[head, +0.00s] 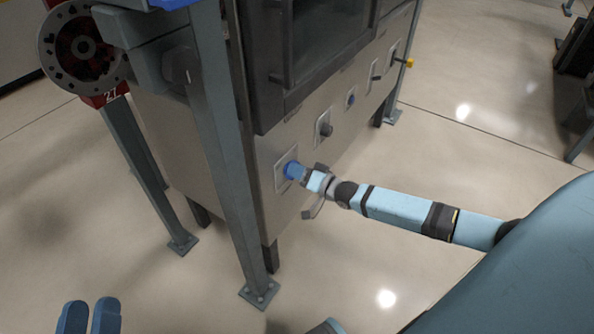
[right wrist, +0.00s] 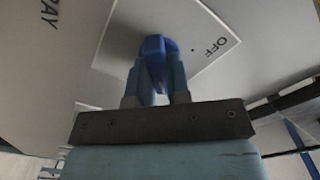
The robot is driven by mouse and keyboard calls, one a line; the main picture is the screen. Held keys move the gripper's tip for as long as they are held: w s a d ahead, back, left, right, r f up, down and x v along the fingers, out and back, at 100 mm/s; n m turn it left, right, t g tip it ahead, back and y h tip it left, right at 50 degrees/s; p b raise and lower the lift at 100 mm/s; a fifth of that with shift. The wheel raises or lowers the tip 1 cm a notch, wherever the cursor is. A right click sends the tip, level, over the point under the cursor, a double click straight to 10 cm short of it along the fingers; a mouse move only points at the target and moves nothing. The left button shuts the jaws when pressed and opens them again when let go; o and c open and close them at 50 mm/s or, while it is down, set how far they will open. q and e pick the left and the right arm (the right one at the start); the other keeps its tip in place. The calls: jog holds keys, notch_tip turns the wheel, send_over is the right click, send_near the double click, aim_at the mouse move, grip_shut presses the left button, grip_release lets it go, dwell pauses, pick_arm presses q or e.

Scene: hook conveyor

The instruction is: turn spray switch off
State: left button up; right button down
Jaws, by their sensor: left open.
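The spray switch (head: 290,169) is a blue knob on a pale plate low on the cabinet front, at its left end. In the right wrist view the knob (right wrist: 153,46) sits on a tilted plate with "OFF" printed to its right; "RAY" lettering shows at upper left. My right gripper (head: 303,174) is at the knob, and its two blue fingers (right wrist: 157,78) are closed around the knob's raised grip, one on each side. The fingers partly cover the knob. My left gripper (head: 89,317) is open and empty at the bottom left, far from the cabinet.
The grey cabinet (head: 262,180) carries several more controls in a row to the right, including a black knob (head: 326,129). A grey steel post (head: 222,130) stands just left of the spray switch.

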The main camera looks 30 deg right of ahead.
pick_arm(q)
jog(key=shift+r, duration=0.1)
jog(key=s+a+f+g+y+p, duration=0.1)
jog(key=a+f+g+y+p, duration=0.1)
jog(key=f, duration=0.4)
jog(key=s+a+f+g+y+p, duration=0.1)
jog(key=a+f+g+y+p, duration=0.1)
jog(key=a+f+g+p, duration=0.1)
jog(key=shift+s+f+g+y+p, duration=0.15)
jog(key=shift+f+g+y+p, duration=0.35)
jog(key=shift+f+p, duration=1)
pick_arm(e)
jog(key=shift+s+a+n, duration=0.1)
jog(key=shift+a+n, duration=0.05)
jog(key=shift+n, duration=4.25)
jog(key=shift+a+n, duration=0.1)
jog(key=shift+n, duration=4.3)
pick_arm(q)
jog(key=shift+f, duration=0.1)
jog(key=shift+a+r, duration=0.1)
jog(key=shift+r, duration=0.1)
pick_arm(e)
jog(key=c, duration=1.1)
grip_release()
